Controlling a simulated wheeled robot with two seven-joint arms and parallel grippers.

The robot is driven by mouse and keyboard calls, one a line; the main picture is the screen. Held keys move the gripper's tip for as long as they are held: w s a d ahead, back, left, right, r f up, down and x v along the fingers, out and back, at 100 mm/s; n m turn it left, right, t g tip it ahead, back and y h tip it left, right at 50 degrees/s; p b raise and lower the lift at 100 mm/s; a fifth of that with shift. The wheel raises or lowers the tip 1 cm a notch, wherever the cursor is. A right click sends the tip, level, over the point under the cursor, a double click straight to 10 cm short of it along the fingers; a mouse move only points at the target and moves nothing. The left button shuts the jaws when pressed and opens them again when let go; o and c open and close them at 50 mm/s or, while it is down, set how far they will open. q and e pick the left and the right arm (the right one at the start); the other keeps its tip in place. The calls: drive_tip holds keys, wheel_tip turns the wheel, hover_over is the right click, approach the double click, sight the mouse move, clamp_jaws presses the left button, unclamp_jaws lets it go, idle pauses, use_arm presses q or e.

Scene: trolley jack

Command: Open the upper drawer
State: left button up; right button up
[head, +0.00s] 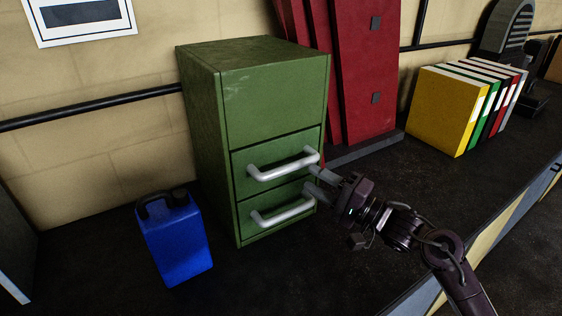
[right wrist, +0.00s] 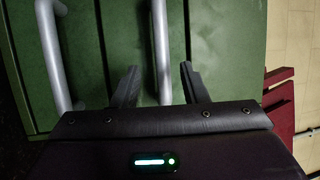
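A green cabinet (head: 275,95) stands on the dark surface, with two drawers one above the other. The upper drawer (head: 243,163) has a pale bar handle (head: 283,167) and looks shut. The lower drawer (head: 243,208) looks shut too and has a similar handle (head: 283,213). My right gripper (head: 318,181) is open at the right end of the upper handle. In the right wrist view its fingers (right wrist: 157,84) are spread, with the upper handle (right wrist: 161,45) showing between them; contact cannot be told. The lower handle (right wrist: 51,50) lies left of them. My left gripper is not in view.
A blue canister (head: 175,240) stands left of the cabinet. Red panels (head: 365,70) stand behind it to the right. A row of binders (head: 450,108) stands farther right. The dark surface before the cabinet is clear.

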sight(295, 165)
drive_tip(key=shift+w+a+r, duration=0.15)
drive_tip(key=shift+a+r, duration=0.2)
drive_tip(key=shift+r, duration=0.1)
drive_tip(key=p+x, duration=0.2)
drive_tip(key=x, duration=0.3)
drive_tip(key=shift+a+f, duration=0.1)
drive_tip(key=shift+f, duration=0.05)
drive_tip(key=shift+w+a, duration=0.25)
drive_tip(key=shift+a, duration=0.05)
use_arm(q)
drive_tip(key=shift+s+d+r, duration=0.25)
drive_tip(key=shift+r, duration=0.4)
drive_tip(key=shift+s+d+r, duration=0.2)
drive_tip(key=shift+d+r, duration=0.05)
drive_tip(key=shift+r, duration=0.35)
use_arm(e)
drive_tip(key=shift+c, duration=0.3)
clamp_jaws()
